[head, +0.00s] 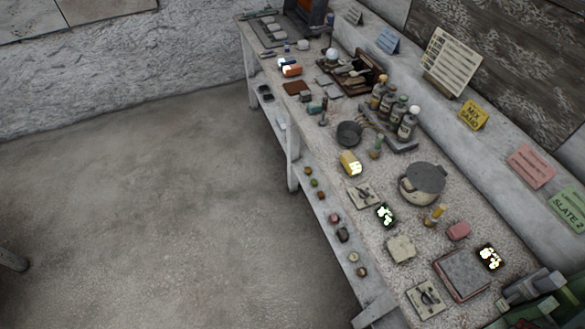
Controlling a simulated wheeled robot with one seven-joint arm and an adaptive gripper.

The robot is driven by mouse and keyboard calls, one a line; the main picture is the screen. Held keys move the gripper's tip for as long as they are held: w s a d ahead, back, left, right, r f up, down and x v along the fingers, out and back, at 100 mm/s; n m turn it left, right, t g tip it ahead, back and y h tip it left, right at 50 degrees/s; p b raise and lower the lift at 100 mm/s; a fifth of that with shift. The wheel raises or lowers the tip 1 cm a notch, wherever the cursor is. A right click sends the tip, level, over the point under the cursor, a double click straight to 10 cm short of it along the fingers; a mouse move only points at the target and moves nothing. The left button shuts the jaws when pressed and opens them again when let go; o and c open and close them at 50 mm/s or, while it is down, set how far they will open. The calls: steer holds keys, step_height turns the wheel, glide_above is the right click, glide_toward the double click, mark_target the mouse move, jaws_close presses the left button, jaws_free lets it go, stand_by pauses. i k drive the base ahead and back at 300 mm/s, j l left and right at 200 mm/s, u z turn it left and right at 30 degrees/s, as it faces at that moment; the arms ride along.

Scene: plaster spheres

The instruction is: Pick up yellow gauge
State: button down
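A small yellow block-like object (350,163) with a pale, bright face stands on the speckled top of the long workbench (318,148). It is the thing that best fits the yellow gauge, though its markings are too small to read. It sits in front of a dark round bowl (348,134) and left of the lidded pot (422,184). A smaller yellow-orange item (434,215) stands nearer, below the pot. My gripper is not in view, and nothing is seen touching the yellow object.
Several bottles (408,122) stand behind. A grey and green device (535,292) fills the near right corner.

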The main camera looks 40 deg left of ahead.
mark_target(349, 162)
steer(key=u, duration=1.35)
steer(key=z, duration=0.4)
steer(key=k+l+z, duration=0.15)
steer(key=z, duration=0.3)
steer(key=l+z, duration=0.1)
steer(key=z, duration=0.3)
steer(key=l+z, duration=0.1)
steer(key=z, duration=0.3)
steer(key=u, duration=1.7)
steer(key=i+j+z, duration=0.1)
steer(key=i+j, duration=0.3)
steer(key=i+j+z, duration=0.1)
steer(key=i+j, duration=0.3)
steer(key=i+j+z, duration=0.15)
steer(key=i+j, duration=0.2)
steer(key=i+j+z, duration=0.1)
steer(key=i+j, duration=0.25)
steer(key=j, duration=0.2)
steer(key=i+j+z, duration=0.1)
steer(key=i+j, duration=0.25)
steer(key=j, duration=0.15)
